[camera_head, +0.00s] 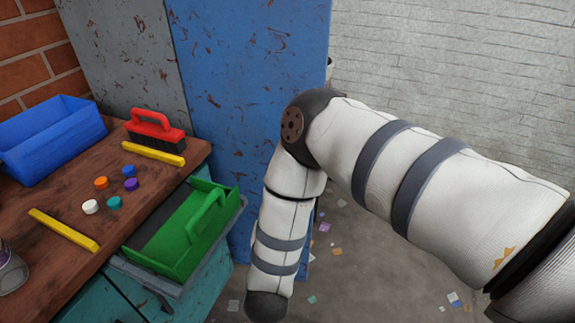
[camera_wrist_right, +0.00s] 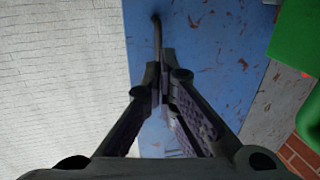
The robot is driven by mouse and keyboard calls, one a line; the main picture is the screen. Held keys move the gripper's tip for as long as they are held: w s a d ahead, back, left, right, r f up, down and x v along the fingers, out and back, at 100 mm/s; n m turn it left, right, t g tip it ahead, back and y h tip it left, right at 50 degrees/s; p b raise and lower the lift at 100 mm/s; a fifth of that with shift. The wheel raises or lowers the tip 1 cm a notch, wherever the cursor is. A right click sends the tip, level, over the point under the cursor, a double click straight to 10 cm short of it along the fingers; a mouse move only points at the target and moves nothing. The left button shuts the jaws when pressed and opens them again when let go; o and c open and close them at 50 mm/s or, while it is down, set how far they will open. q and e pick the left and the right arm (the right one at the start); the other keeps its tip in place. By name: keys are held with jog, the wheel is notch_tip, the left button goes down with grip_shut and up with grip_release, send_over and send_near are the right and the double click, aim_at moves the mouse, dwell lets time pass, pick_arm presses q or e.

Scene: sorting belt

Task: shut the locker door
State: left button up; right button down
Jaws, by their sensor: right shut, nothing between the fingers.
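The blue locker panel (camera_head: 245,70), scuffed with rust-brown marks, stands upright behind the bench and appears to be the door. Its right edge is free against the pale brick wall, and how far it stands open I cannot tell. A grey panel (camera_head: 135,50) adjoins its left side. In the right wrist view the blue panel (camera_wrist_right: 210,55) fills the middle, with a thin dark bar (camera_wrist_right: 157,32), perhaps a handle, near its left edge. My right gripper (camera_wrist_right: 164,75) is shut and empty in front of the panel, close to the bar; contact is unclear. My left gripper is out of view.
A wooden bench (camera_head: 65,205) at left holds a blue bin (camera_head: 50,135), a red-handled brush (camera_head: 155,128), yellow bars and several coloured caps. A green tote (camera_head: 185,235) sits beside it. Scraps litter the floor at right, which is otherwise open.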

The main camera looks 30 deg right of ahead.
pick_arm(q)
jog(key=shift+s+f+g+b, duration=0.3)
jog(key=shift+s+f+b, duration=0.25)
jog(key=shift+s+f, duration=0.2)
pick_arm(e)
jog(key=x, duration=1.1)
jog(key=shift+w+d, duration=0.2)
jog(key=shift+w, duration=0.05)
jog(key=shift+d+f, duration=0.1)
